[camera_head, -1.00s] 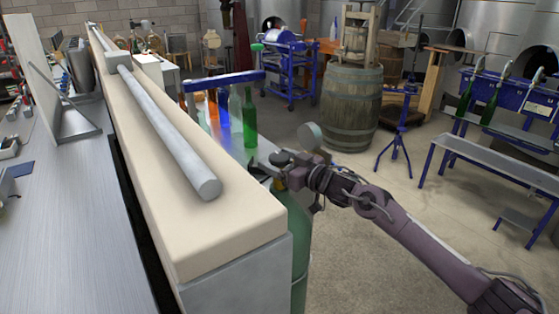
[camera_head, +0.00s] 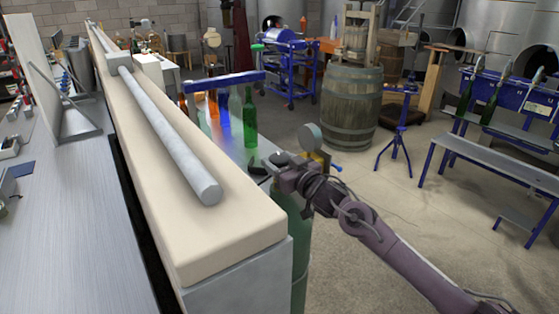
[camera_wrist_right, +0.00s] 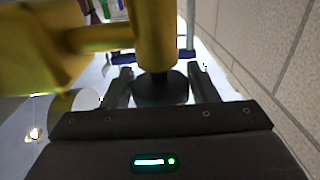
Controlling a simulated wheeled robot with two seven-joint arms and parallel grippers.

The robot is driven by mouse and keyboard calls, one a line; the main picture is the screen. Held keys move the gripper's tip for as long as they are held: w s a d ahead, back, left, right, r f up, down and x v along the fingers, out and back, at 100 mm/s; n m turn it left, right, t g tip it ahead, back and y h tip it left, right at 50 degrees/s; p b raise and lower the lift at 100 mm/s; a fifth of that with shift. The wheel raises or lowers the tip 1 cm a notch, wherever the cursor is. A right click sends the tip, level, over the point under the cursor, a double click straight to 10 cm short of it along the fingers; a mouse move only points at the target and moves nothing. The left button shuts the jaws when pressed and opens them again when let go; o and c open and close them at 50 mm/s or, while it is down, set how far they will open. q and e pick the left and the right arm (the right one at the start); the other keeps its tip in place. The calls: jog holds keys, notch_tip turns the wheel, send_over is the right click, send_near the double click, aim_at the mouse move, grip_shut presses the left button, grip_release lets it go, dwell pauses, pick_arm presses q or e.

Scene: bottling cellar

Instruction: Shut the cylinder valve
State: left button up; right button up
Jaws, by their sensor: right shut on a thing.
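The green gas cylinder (camera_head: 300,225) stands at the end of the padded counter, partly hidden by my right arm. Its dark handwheel (camera_head: 281,157) is on top, and a round gauge (camera_head: 310,135) and a bit of brass valve (camera_head: 320,156) show beside it. My right gripper (camera_head: 279,168) is at the handwheel. In the right wrist view, the black handwheel (camera_wrist_right: 160,90) sits between the two fingers, which are closed on it. The brass valve body (camera_wrist_right: 153,35) fills the upper middle of that view. My left gripper is not in view.
The cream padded counter (camera_head: 225,225) with a grey bar (camera_head: 165,130) runs close on the left. Several bottles (camera_head: 249,118) stand on a rack just behind the cylinder. A barrel (camera_head: 351,105) stands further back.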

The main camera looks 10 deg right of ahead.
jog(key=m+h, duration=0.2)
jog(key=shift+a+f+t+h, duration=0.2)
jog(key=shift+t+h, duration=0.1)
jog(key=shift+t, duration=0.1)
jog(key=m+h+b, duration=0.1)
jog(key=h, duration=0.1)
jog(key=m+h+b, duration=0.1)
jog(key=m+h, duration=0.1)
jog(key=h, duration=0.1)
jog(key=shift+m+t+h, duration=0.3)
jog(key=shift+r+m+h, duration=0.1)
jog(key=shift+m+h, duration=0.5)
jog(key=shift+h, duration=0.5)
jog(key=shift+d+m+g+h, duration=0.15)
jog(key=shift+m+g+h, duration=0.55)
jog(key=shift+m+h, duration=0.7)
jog(key=shift+r+h, duration=0.1)
jog(key=shift+h, duration=0.5)
jog(key=o, duration=1)
jog(key=shift+c, duration=0.2)
jog(key=shift+d+n+y, duration=0.1)
jog(key=shift+n+y, duration=0.3)
jog(key=shift+y, duration=0.1)
